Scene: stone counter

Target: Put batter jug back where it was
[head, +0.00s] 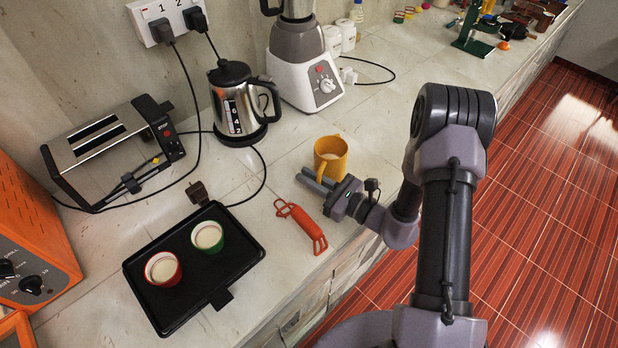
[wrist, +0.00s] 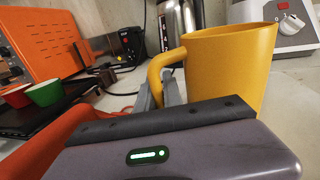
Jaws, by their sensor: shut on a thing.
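The yellow batter jug (head: 331,158) is on or just above the counter in the head view, below and right of the kettle. It looks upright and has pale contents. My gripper (head: 318,180) is at the jug's near left side. In the wrist view the jug (wrist: 230,65) fills the upper right, with its handle (wrist: 160,75) pointing left. My gripper (wrist: 158,95) is shut on the handle there. Its fingertips are partly hidden behind the wrist housing. I cannot tell whether the jug's base touches the counter.
A red-orange tool (head: 302,224) lies left of my gripper, near the counter edge. A black tray (head: 165,285) holds a red cup (head: 163,269) and a green cup (head: 207,237). The kettle (head: 238,103), blender (head: 303,70) and toaster (head: 110,150) stand behind. Counter right of the jug is clear.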

